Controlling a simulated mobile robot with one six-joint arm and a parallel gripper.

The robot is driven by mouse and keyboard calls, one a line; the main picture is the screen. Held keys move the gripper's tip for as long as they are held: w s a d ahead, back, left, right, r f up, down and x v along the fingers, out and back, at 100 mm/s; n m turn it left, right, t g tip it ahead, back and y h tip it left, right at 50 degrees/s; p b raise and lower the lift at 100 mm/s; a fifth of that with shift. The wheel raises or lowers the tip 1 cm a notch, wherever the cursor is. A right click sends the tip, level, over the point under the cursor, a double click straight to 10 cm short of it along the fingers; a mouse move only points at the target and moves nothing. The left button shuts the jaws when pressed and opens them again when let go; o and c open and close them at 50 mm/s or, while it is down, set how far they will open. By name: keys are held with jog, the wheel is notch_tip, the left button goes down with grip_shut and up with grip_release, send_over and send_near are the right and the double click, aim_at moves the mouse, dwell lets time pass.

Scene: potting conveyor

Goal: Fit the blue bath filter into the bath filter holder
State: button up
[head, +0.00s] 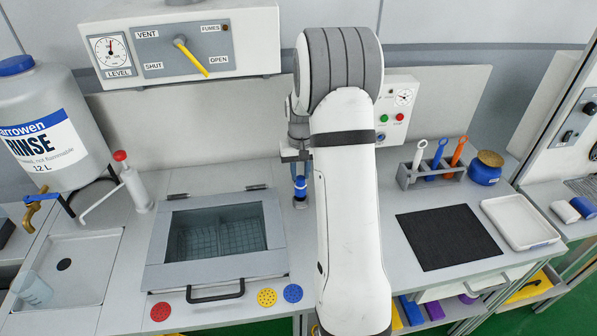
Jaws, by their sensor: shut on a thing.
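My gripper (296,153) points down beside the right edge of the bath, partly hidden by my own arm. It is shut on a small upright blue piece, which I take to be the blue bath filter (300,184). A small grey fitting (300,203) is directly below the blue piece on the worktop and looks like the bath filter holder. At this size I cannot tell whether the filter is seated in it or just above it.
The bath (268,272) has an open window and a front handle. A rinse tank (45,125) and hand pump (134,185) stand left. A black mat (447,236), white tray (520,222) and tool rack (432,172) are right.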

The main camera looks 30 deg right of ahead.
aim_at(300, 177)
jog(key=shift+f, duration=0.2)
jog(key=shift+f+b, duration=0.3)
jog(key=shift+b, duration=0.05)
jog(key=shift+f+b, duration=1.15)
jog(key=shift+f, duration=0.45)
jog(key=o, duration=1)
jog(key=shift+o, duration=0.2)
jog(key=shift+r, duration=0.1)
jog(key=shift+r+b, duration=0.5)
jog(key=shift+r, duration=3.35)
